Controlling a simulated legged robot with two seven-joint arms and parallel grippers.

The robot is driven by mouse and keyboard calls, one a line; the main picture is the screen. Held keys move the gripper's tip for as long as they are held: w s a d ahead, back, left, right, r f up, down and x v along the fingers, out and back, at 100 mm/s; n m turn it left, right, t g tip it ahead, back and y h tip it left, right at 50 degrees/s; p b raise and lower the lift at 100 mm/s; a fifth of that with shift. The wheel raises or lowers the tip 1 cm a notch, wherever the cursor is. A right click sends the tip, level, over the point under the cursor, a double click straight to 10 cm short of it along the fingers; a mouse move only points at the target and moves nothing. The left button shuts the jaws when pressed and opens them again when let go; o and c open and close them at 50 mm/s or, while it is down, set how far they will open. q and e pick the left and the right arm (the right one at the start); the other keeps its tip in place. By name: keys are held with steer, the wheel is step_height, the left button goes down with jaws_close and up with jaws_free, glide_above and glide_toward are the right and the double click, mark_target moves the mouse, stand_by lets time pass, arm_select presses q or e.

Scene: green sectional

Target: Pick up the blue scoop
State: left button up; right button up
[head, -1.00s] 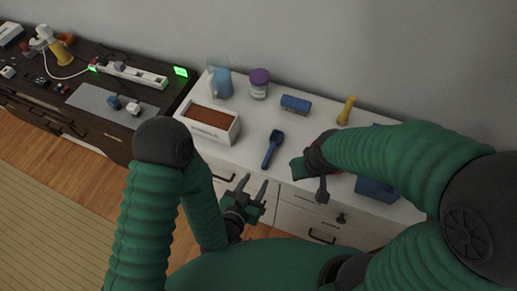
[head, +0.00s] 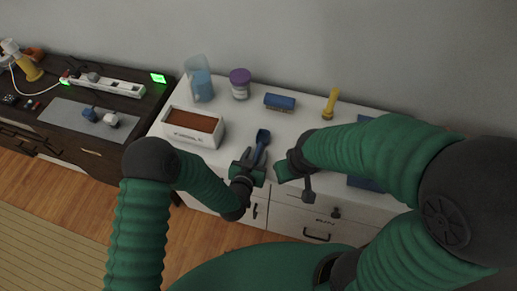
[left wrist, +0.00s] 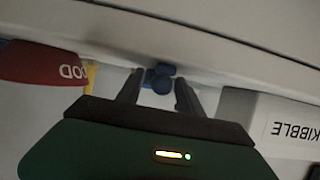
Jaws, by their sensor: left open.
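My left gripper (head: 255,161) is open at the handle end, over the cabinet's front edge. In the left wrist view the scoop (left wrist: 158,78) shows between the two spread fingers (left wrist: 158,92), with visible space on both sides. My right gripper (head: 292,172) is just to the right; its fingers are not clear enough to tell open from shut.
The white kibble box (head: 194,141) stands left of the scoop. A blue pitcher (head: 202,86), a purple-lidded jar (head: 240,84), a blue brush-like item (head: 279,102) and a yellow item (head: 331,104) stand behind. A red bowl (left wrist: 42,62) shows in the left wrist view.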

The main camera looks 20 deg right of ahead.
arm_select(q)
steer(key=shift+w+d+f, duration=0.1)
steer(key=shift+w+f, duration=0.05)
steer(key=shift+d, duration=0.3)
steer(key=c, duration=0.7)
jaws_close()
steer(key=shift+a, duration=0.1)
